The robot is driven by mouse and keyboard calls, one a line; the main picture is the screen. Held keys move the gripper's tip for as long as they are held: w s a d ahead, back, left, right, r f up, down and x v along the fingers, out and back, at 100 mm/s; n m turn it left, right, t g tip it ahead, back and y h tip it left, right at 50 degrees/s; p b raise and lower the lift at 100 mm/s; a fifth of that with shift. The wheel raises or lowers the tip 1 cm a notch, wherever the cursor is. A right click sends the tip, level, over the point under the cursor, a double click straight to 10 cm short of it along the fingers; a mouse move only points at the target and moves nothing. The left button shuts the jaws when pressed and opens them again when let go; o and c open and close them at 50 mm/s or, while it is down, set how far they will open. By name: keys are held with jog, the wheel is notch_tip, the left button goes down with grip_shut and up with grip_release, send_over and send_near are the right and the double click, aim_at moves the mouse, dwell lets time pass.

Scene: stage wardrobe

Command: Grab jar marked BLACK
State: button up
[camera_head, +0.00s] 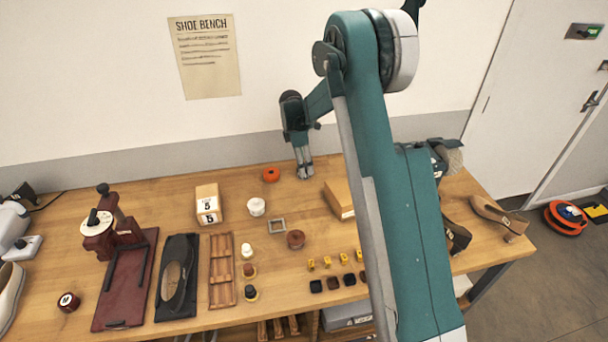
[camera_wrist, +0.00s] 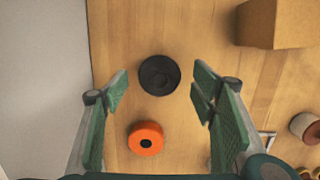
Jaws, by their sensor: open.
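A round black jar or lid (camera_wrist: 159,75) stands on the wooden bench in the wrist view. No label on it can be read there. My gripper (camera_wrist: 160,92) is open and empty, its two green-padded fingers to the left and right of the black round thing in the picture, apart from it. In the head view my gripper (camera_head: 304,172) points down near the back of the bench. The black round thing cannot be made out there and seems hidden by my gripper.
A cardboard box (camera_head: 339,197) stands to the right. A white jar (camera_head: 256,206), a grey square frame (camera_head: 277,226) and a brown-topped jar (camera_head: 295,239) stand nearer the front.

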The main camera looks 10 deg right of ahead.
jog(key=shift+d+f, duration=0.2)
jog(key=shift+f, duration=1.15)
jog(key=c, duration=1.4)
jog(key=shift+c, duration=0.5)
jog(key=shift+r, duration=0.45)
grip_shut()
notch_tip(320, 180, up, 9)
jog(key=shift+r, duration=0.1)
